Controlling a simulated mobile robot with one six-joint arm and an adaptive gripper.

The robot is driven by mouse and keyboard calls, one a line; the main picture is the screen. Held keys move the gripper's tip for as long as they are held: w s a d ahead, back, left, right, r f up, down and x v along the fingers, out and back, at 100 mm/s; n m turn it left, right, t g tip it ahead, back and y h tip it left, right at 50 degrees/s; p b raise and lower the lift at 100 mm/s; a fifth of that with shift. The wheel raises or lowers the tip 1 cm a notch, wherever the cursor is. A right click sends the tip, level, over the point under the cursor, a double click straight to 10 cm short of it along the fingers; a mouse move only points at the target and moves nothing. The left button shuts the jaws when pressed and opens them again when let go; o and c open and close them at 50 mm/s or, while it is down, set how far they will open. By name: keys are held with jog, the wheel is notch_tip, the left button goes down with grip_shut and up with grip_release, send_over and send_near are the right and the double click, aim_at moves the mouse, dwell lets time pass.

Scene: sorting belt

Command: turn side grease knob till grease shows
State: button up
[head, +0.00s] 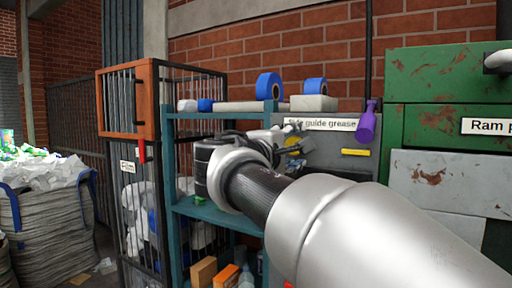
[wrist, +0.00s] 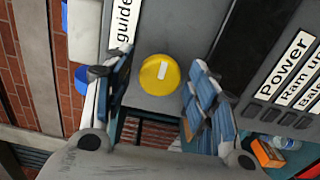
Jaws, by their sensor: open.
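In the wrist view my gripper (wrist: 158,70) is open, with one blue-padded finger on each side of the knob. Gaps show between the knob and both fingers, so they appear apart from it. I cannot make out any grease on the panel near the knob.
A purple bottle-like object (head: 366,122) hangs right of the label, above a small yellow bar (head: 355,152). A teal shelf (head: 205,212) holds rolls and boxes. A green cabinet (head: 440,80) stands right. A metal cage (head: 150,200) and filled bag (head: 50,225) are left.

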jog(key=shift+s, duration=0.1)
jog(key=v, duration=1.2)
jog(key=s+d+f+m+g+y, duration=0.25)
jog(key=s+d+f, duration=0.3)
jog(key=f, duration=0.45)
jog(key=s+d+f+m+g+y, duration=0.1)
jog(key=s+d+f+g, duration=0.35)
jog(key=d+f, duration=0.35)
jog(key=s+a+f+m+g+y, duration=0.1)
jog(key=s+a+f+m+y, duration=0.2)
jog(key=s+f, duration=0.5)
jog(key=s+a+f+m+g+y, duration=0.2)
jog(key=s+a+f+m+y, duration=0.1)
jog(key=s+f, duration=0.5)
notch_tip(320, 180, down, 3)
jog(key=shift+f+m+y, duration=0.15)
jog(key=shift+m+y, duration=0.4)
jog(key=shift+m, duration=0.3)
